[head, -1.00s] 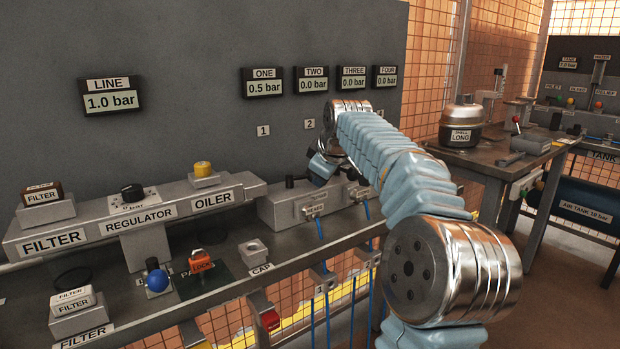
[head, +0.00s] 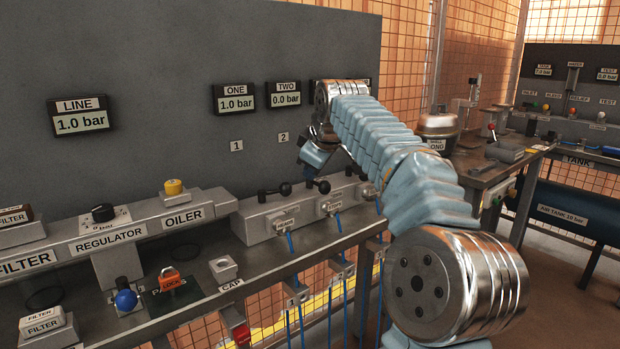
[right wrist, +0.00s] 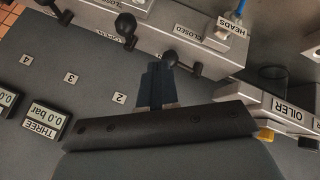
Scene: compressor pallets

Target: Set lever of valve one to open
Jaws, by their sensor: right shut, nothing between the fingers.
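Valve one's black lever (head: 284,189) is on the grey valve block (head: 250,224), below the wall number 1. Its ball end points right along the block from its round hub. In the right wrist view, which is upside down, the lever's ball (right wrist: 172,58) is beside my fingertips; I cannot tell whether they touch. My right gripper (head: 308,170) is shut and empty, above the block between valves one and two. It also shows in the right wrist view (right wrist: 158,72). Gauge ONE (head: 235,99) reads 1.0 bar. My left gripper is out of view.
Valve two's black ball (head: 323,187) is close to my right gripper. Gauge TWO (head: 284,95) reads 0.0 bar and gauge LINE (head: 81,116) reads 1.0 bar. The regulator (head: 110,236) and oiler (head: 184,217) stand left of the valves. The grey panel (head: 190,60) rises behind.

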